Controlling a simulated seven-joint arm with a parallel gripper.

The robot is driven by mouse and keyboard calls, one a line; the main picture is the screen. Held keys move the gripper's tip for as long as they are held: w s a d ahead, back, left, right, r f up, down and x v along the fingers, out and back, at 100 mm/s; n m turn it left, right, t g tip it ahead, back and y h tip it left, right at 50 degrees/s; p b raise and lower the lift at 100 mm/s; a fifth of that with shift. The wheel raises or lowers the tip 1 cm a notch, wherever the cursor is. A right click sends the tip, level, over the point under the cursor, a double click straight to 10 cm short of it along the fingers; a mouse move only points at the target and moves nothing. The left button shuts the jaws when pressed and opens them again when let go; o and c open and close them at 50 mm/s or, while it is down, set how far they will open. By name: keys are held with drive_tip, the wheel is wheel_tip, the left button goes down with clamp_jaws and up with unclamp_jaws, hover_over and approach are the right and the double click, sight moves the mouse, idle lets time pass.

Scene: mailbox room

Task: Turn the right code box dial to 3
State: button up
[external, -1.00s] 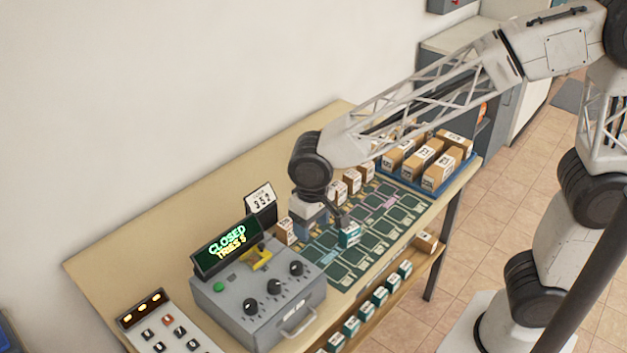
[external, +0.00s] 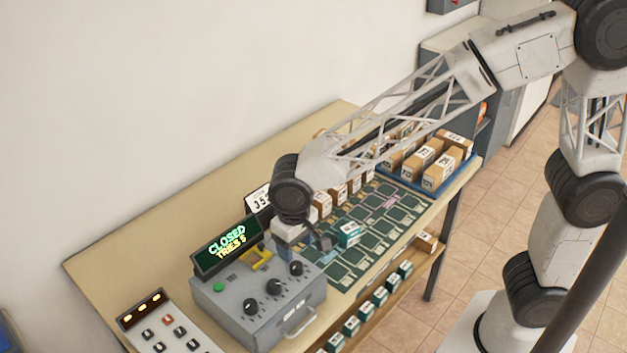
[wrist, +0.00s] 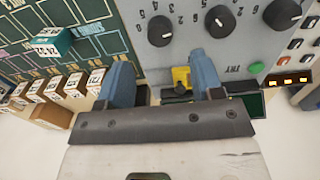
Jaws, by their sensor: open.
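The grey code box (external: 233,302) stands on the table with three black dials in a row on its sloped top. The right dial (external: 296,268) is nearest the box's right end. In the wrist view, which is turned around, it is the leftmost dial (wrist: 160,30), with numbers around it; its exact setting is hard to read. The middle dial (external: 274,286) and left dial (external: 250,307) sit beside it. My gripper (wrist: 161,62) is open and empty. Its two blue fingers are apart, near the box's back right corner, short of the right dial in the wrist view.
A display (external: 228,247) behind the box reads "CLOSED TRIES 5". A yellow part (external: 257,259) and a green button (external: 218,287) are on the box. A teal box (external: 348,234) lies on the slotted mat to the right. A number card (external: 258,199) stands behind, partly hidden.

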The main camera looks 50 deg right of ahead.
sight(296, 265)
drive_tip(key=shift+f, duration=3.35)
drive_tip(key=c, duration=0.9)
